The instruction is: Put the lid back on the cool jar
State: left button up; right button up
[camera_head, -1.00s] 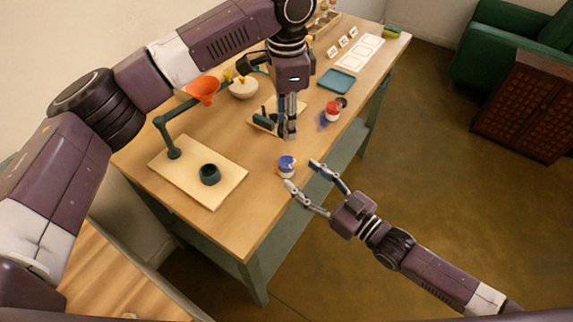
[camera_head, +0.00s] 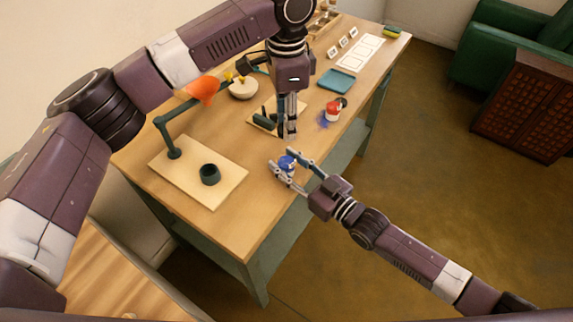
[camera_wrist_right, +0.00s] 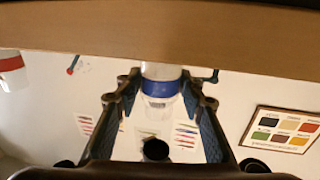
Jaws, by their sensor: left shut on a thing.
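The cool jar (camera_head: 287,166), white with a blue band, stands upright near the table's front edge. It also shows, inverted, in the right wrist view (camera_wrist_right: 161,82). My right gripper (camera_head: 282,164) is open, with one finger on each side of this jar. In the right wrist view (camera_wrist_right: 161,95) small gaps show between its fingers and the jar. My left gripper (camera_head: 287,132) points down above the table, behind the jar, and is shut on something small. The held thing is mostly hidden and looks like the lid, though I cannot make out its shape.
A pale board (camera_head: 222,183) with a dark green cup (camera_head: 210,174) lies left. A blue tray (camera_head: 337,79) and white bowl (camera_head: 243,88) stand farther back. The front table corner is clear.

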grip_shut()
pick_arm(q)
jog(key=shift+f, duration=0.1)
send_over(287, 153)
jog(key=shift+f, duration=2.4)
jog(key=shift+f, duration=0.9)
jog(key=shift+f, duration=0.55)
